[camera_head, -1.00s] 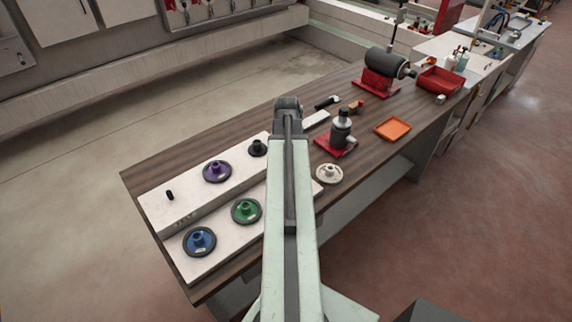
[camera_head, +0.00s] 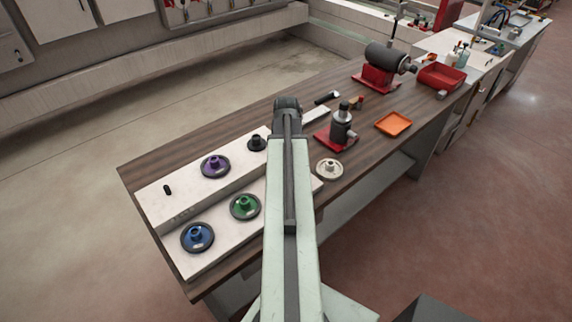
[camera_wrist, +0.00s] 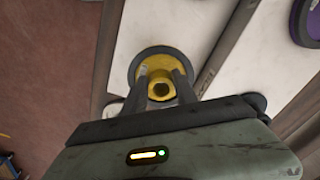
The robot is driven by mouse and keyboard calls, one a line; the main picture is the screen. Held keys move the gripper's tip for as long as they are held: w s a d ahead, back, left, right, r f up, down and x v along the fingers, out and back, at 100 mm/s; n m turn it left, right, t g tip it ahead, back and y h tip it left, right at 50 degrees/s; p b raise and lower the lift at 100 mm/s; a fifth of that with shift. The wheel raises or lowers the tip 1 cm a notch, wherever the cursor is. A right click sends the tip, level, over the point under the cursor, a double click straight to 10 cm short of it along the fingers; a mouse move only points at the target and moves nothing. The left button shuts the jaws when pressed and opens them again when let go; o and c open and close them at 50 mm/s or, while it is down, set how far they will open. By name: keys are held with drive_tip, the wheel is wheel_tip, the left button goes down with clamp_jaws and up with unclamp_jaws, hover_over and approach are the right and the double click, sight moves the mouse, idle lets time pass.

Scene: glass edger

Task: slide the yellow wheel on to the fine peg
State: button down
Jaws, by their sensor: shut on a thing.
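In the wrist view my gripper (camera_wrist: 163,84) is shut on the yellow wheel (camera_wrist: 154,54), its fingers either side of the yellow hub. The wheel has a dark grey rim and shows above a white board (camera_wrist: 190,20); I cannot tell whether it touches. In the head view my arm hides the gripper and the yellow wheel. A bare short black peg (camera_head: 167,189) stands upright at the left end of the rear white board (camera_head: 155,206). I cannot read the markings, so I cannot tell if it is the fine peg.
A purple wheel (camera_head: 215,166) and a black knob-like piece (camera_head: 256,143) sit on the rear board. Blue (camera_head: 197,237) and green (camera_head: 244,207) wheels sit on the front board. A cream wheel (camera_head: 329,169), red-based fixture (camera_head: 341,128) and orange tray (camera_head: 393,124) are to the right.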

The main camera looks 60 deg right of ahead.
drive_tip(key=shift+f+b, duration=2.45)
drive_tip(key=shift+b, duration=0.05)
drive_tip(key=c, duration=0.9)
unclamp_jaws()
drive_tip(key=shift+r, duration=0.15)
wheel_tip(320, 180, up, 8)
drive_tip(key=p, duration=0.8)
drive_tip(key=shift+f, duration=0.2)
